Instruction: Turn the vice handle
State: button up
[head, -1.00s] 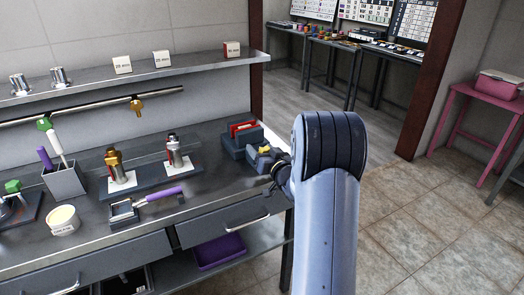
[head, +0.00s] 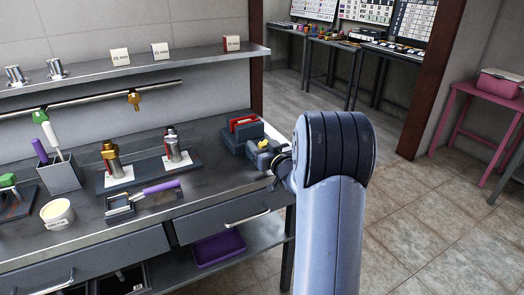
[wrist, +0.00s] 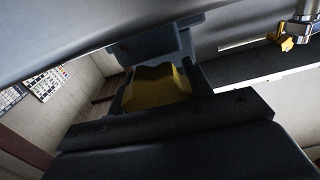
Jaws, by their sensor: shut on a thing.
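The vice (head: 236,143) is a dark blue-grey block with red jaw faces, at the right end of the workbench. A yellow piece (head: 263,145), apparently its handle, shows just in front of it among my gripper's grey parts. My gripper (head: 267,152) is at the vice's front right side, partly covered by my own arm. In the wrist view the yellow handle (wrist: 158,88) sits between the dark fingers of my gripper (wrist: 160,82), which are shut on it. The far end of the handle and its join to the vice are hidden.
Left of the vice, a stand (head: 148,180) holds a brass and a silver fitting. A purple-handled tool (head: 160,187) lies before it. A grey holder (head: 62,175) and a white tub (head: 57,213) stand further left. Open floor lies right of the bench.

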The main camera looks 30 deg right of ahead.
jog(key=shift+n+b, duration=1.65)
jog(key=shift+n, duration=0.15)
jog(key=o, duration=1)
jog(key=shift+c, duration=0.2)
jog(key=s, duration=1.1)
jog(key=shift+w+d, duration=0.1)
